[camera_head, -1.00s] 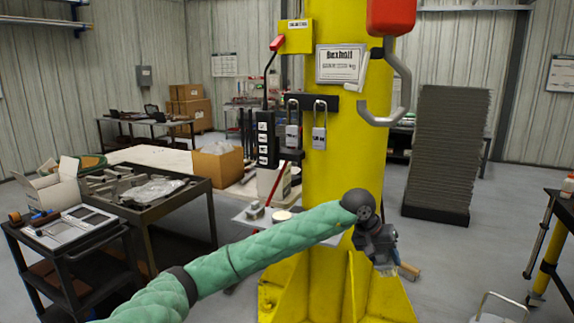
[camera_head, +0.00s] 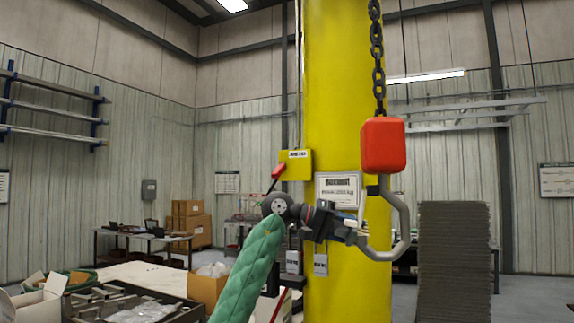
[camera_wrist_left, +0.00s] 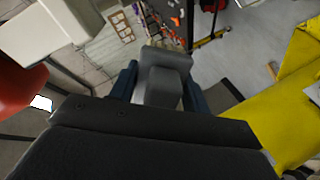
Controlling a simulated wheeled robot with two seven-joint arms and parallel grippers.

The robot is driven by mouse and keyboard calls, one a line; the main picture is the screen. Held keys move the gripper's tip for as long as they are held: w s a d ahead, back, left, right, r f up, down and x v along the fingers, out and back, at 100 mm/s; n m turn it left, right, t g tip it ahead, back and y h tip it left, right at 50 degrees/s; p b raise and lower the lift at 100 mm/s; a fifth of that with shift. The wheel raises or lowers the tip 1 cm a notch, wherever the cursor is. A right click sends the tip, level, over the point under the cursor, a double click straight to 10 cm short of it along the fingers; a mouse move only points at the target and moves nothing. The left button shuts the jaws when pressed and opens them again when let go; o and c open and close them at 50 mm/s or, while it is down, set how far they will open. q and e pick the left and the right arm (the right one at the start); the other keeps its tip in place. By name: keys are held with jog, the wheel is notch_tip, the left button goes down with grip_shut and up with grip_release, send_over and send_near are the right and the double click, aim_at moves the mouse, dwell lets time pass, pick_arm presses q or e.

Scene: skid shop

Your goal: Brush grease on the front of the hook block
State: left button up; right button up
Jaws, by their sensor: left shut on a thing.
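The hook block is a red body (camera_head: 384,145) on a dark chain, with a grey hook (camera_head: 403,225) below it. It hangs in front of the yellow column. My left gripper (camera_head: 352,232) is at the hook's height, by its left side, below the red body. Whether it touches the hook cannot be told. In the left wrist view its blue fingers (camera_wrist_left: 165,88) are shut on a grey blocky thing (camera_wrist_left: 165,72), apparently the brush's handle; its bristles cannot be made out. Part of the red body (camera_wrist_left: 18,82) shows at that view's left edge. My right gripper is out of view.
The yellow column (camera_head: 335,80) stands close behind the hook. It carries a white sign (camera_head: 338,188), a yellow box (camera_head: 297,165) and padlocks (camera_head: 320,265). A dark stack (camera_head: 453,262) stands at right. A table with cartons is at lower left.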

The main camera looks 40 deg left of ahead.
pick_arm(q)
jog(key=s+a+r+m+h, duration=0.1)
jog(key=s+a+r+h, duration=0.1)
jog(key=s+a+r, duration=0.55)
jog(key=s+a+r+h, duration=0.2)
jog(key=s+a+r, duration=0.15)
jog(key=r, duration=0.65)
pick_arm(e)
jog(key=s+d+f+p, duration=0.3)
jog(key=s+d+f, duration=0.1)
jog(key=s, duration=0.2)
pick_arm(q)
jog(key=x, duration=0.9)
jog(key=shift+w+d+r+b, duration=0.2)
jog(key=shift+w+b, duration=0.2)
jog(key=shift+w, duration=0.1)
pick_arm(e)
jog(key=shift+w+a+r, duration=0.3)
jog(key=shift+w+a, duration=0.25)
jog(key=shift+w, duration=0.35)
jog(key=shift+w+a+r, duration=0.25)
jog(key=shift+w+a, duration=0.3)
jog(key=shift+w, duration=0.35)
